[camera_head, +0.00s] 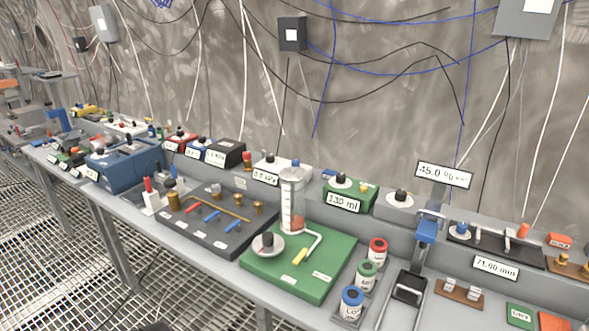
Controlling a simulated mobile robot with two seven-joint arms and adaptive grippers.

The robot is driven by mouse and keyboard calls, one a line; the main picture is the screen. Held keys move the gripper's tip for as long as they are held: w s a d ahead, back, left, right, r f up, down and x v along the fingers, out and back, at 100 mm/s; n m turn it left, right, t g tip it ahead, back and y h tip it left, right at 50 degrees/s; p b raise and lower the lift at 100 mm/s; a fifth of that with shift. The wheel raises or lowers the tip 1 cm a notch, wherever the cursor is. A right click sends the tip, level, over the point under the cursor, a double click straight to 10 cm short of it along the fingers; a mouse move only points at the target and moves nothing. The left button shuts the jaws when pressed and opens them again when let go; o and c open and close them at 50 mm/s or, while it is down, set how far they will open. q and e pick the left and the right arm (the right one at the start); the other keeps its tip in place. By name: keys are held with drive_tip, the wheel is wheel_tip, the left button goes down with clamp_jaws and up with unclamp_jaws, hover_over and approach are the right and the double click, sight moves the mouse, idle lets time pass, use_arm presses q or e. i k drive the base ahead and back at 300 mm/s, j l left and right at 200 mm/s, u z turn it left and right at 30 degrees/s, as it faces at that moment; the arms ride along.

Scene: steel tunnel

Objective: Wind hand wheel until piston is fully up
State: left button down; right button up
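A green base plate (318,279) on the bench carries a clear upright cylinder (292,188) with scale marks. A reddish-orange part (298,222), which may be the piston or the contents, shows low inside the cylinder. A grey disc with a black knob (267,243), which looks like the hand wheel, sits at the front left of the plate. A white tube runs from the cylinder's foot to a yellow lever (300,256). Neither of my grippers shows in the head view.
A green box with a "130 ml" display (342,202) stands behind the cylinder. A dark valve panel (209,226) lies left of the plate. Red, green and blue-lidded jars (352,302) stand close on its right. A blue-clamped stand (428,229) rises farther right.

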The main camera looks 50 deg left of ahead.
sight(269, 244)
drive_tip(key=u, duration=1.75)
